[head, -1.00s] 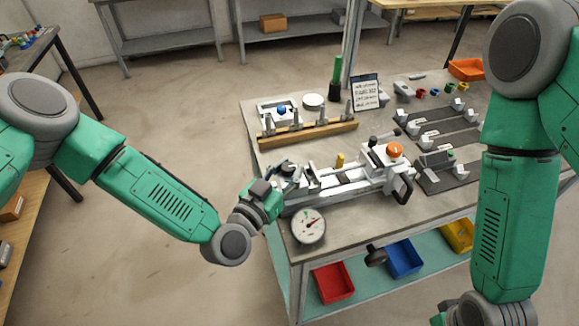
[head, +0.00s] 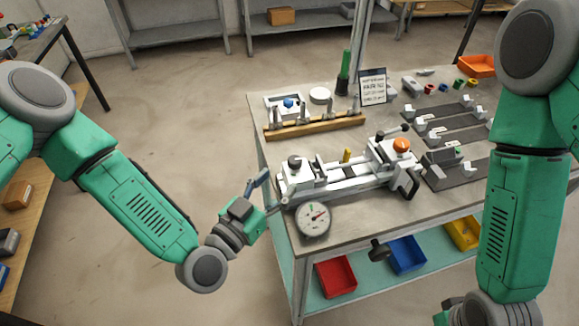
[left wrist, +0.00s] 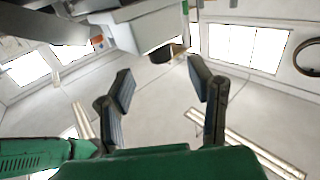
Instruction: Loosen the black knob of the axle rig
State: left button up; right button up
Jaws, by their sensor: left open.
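The axle rig (head: 345,184) lies along the front of the table. A black knob (head: 294,160) stands upright on the light grey block at its left end. In the left wrist view a black round piece (left wrist: 161,56), probably this knob, shows upside down under a pale block, beyond the fingers. My left gripper (head: 264,194) is just left of that block, apart from the knob. Its two fingers (left wrist: 163,92) are spread with nothing between them. The rig's right block carries an orange knob (head: 401,145).
A round dial gauge (head: 313,219) stands at the table's front, close to my left gripper. A wooden rail (head: 316,127) with grey posts lies behind the rig. Red (head: 335,278) and blue (head: 407,255) bins are on the lower shelf. The floor left of the table is clear.

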pick_arm(q)
jog(key=shift+v, duration=2.4)
jog(key=shift+f, duration=0.15)
jog(key=s+a+f+g+y+b, duration=0.25)
jog(key=s+f+g+b, duration=0.2)
jog(key=f, duration=0.55)
jog(key=s+a+f+g+y+b, duration=0.1)
jog(key=s+a+f+g+b, duration=0.25)
jog(key=s+f, duration=0.45)
jog(key=s+a+f+n+g+y+b, duration=0.2)
jog(key=s+a+f+n+g+y, duration=0.1)
jog(key=a, duration=0.4)
jog(key=s+a+f+n+g+y+b, duration=0.1)
jog(key=s+a+f+n+g+y, duration=0.1)
jog(key=a+f, duration=0.4)
jog(key=s+a+g+y, duration=0.1)
jog(key=s+a, duration=0.1)
jog(key=shift+s+n+g+b, duration=0.3)
jog(key=shift+s+n+b, duration=0.05)
jog(key=shift+n+b, duration=0.05)
